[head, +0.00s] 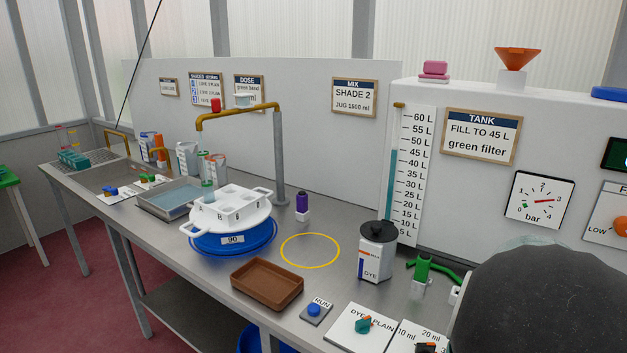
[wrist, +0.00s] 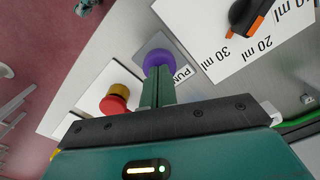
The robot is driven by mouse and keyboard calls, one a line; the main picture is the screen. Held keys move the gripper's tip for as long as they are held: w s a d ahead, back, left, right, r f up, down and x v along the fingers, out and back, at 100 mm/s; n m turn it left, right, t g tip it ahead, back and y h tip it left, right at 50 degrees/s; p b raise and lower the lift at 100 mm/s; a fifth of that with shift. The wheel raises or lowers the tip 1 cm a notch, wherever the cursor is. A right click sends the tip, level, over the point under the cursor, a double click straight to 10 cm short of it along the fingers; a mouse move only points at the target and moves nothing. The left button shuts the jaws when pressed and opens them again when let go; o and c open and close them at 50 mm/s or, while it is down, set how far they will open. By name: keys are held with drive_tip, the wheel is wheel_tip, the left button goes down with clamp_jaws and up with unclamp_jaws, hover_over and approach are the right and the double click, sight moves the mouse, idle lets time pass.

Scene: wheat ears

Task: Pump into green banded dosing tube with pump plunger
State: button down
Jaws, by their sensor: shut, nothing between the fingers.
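In the wrist view, the purple round pump plunger (wrist: 158,60) stands on a grey plate with a partly hidden label starting "PU". My gripper (wrist: 157,76) has its two green fingers together, with nothing between them. Their tips overlap the near edge of the plunger; I cannot tell whether they touch it. The plunger and my gripper do not show in the head view. I cannot pick out the green banded dosing tube for certain. The DOSE sign (head: 249,88) reads "green band", with its lower line partly covered.
A volume dial (wrist: 245,15) marked in ml lies above right of the plunger. A red knob with a yellow collar (wrist: 115,101) is at its left. A brown tray (head: 267,284), white rack (head: 232,208) and dye canister (head: 376,252) stand on the bench. A dark dome blocks the lower right.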

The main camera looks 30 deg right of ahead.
idle(0.3)
drive_tip(key=shift+r, duration=2.7)
drive_tip(key=shift+r, duration=0.1)
wheel_tip(320, 180, up, 6)
drive_tip(key=shift+f, duration=0.1)
